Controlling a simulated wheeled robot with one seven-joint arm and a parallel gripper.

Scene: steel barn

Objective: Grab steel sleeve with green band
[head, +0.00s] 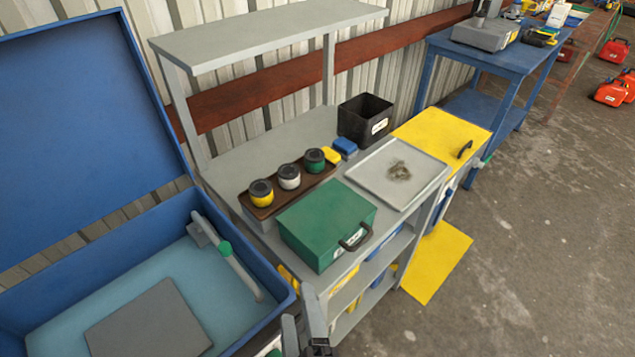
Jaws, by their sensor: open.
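Three short round pieces with dark tops stand upright on a brown tray (262,213) on the grey workbench. Their bands are yellow, white and green. The green-banded piece (314,160) is at the tray's right end and best fits the steel sleeve with green band; its steel cannot be made out at this size. The yellow-banded piece (262,193) and the white-banded piece (289,177) stand beside it. My gripper (303,318) is at the bottom edge, partly cut off, open, apart from the tray and in front of the green case.
A green case (325,220) with a black handle stands before the tray. A grey shallow tray (375,187), black bin (365,120) and blue block (345,147) lie rightward.

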